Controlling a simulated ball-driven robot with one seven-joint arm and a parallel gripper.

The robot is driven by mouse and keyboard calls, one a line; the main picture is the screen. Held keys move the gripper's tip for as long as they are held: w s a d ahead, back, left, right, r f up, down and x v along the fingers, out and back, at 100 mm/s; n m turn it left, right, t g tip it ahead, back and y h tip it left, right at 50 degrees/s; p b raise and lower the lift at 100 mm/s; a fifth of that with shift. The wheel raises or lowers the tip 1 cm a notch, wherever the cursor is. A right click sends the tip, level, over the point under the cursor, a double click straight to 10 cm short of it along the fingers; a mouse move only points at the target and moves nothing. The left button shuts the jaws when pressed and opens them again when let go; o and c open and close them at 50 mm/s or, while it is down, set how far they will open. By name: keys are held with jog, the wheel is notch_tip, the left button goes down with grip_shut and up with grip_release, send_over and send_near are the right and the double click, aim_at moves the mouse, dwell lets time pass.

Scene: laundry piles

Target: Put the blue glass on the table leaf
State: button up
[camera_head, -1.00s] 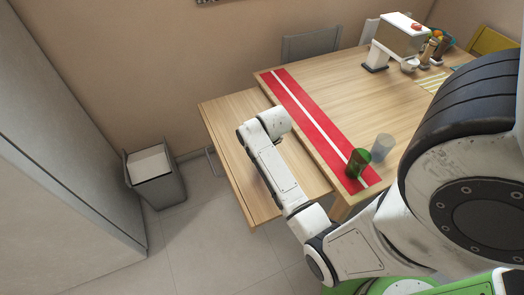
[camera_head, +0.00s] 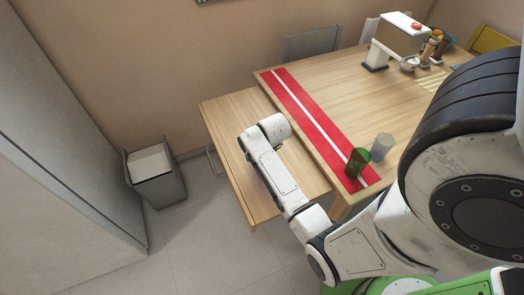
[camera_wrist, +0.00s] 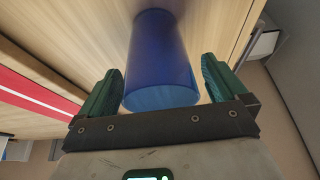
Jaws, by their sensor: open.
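The blue glass (camera_wrist: 160,62) is in the wrist view, between my gripper's two green fingers (camera_wrist: 162,66), with a visible gap on each side. My gripper is open around it. The glass's far end meets the wooden surface, and it appears to stand there. The table leaf (camera_head: 222,120) is the lower wooden panel along the left side of the table in the head view; the wood behind the glass in the wrist view (camera_wrist: 215,20) appears to be this leaf. In the head view my arm hides the gripper and the glass.
The main table (camera_head: 340,85) carries a red runner (camera_head: 300,112) with a white stripe. A green glass (camera_head: 357,162) and a clear grey glass (camera_head: 382,146) stand near its front edge. A grey bin (camera_head: 158,185) stands on the floor left of the leaf.

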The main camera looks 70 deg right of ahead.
jog(key=v, duration=1.2)
jog(key=s+a+f+n+g+y, duration=0.1)
jog(key=a+n, duration=0.3)
jog(key=a, duration=0.8)
jog(key=s+a+f+n+y, duration=0.2)
jog(key=a+n, duration=0.3)
jog(key=a, duration=0.8)
jog(key=shift+s+f+g, duration=0.4)
jog(key=shift+s+f, duration=0.1)
jog(key=shift+f, duration=0.1)
